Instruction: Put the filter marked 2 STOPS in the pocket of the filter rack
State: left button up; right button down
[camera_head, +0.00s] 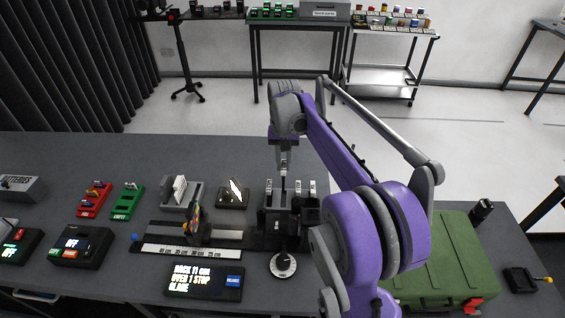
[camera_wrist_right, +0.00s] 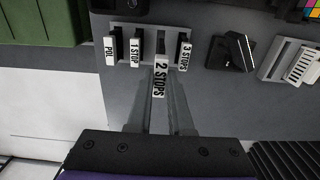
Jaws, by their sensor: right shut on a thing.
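My right gripper (camera_wrist_right: 160,103) is shut on the filter marked 2 STOPS (camera_wrist_right: 160,78), whose white label faces the right wrist camera. The grey filter rack (camera_wrist_right: 148,27) is just beyond it. The rack holds filters marked POL (camera_wrist_right: 110,50), 1 STOP (camera_wrist_right: 135,50) and 3 STOPS (camera_wrist_right: 184,52). An open gap shows between 1 STOP and 3 STOPS, in line with the held filter. The filter's lower part is hidden, so its height over the gap cannot be told. In the head view my right gripper (camera_head: 283,181) points down at the rack. My left gripper is out of view.
A green case (camera_head: 450,260) stands at right on the table. Left of the rack are a scaled rail (camera_head: 190,252), a lit display (camera_head: 205,281), a dark holder (camera_head: 232,195) and a grey card holder (camera_head: 180,194). A round dial (camera_head: 283,265) sits in front.

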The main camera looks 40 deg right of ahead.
aim_at(284, 176)
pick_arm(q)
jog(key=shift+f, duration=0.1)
pick_arm(e)
jog(key=shift+f, duration=0.15)
jog(key=shift+f+b, duration=1.35)
jog(key=shift+f, duration=1.25)
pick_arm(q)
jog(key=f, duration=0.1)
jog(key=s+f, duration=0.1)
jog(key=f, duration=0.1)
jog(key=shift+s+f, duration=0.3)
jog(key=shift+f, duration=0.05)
pick_arm(e)
jog(key=shift+f, duration=0.15)
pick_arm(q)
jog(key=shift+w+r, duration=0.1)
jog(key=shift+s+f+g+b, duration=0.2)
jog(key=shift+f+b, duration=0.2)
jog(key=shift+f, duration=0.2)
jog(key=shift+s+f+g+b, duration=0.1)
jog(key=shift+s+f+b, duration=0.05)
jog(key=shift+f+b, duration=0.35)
pick_arm(e)
jog(key=shift+f, duration=1.65)
jog(key=c, duration=0.7)
grip_release()
jog(key=shift+c, duration=0.2)
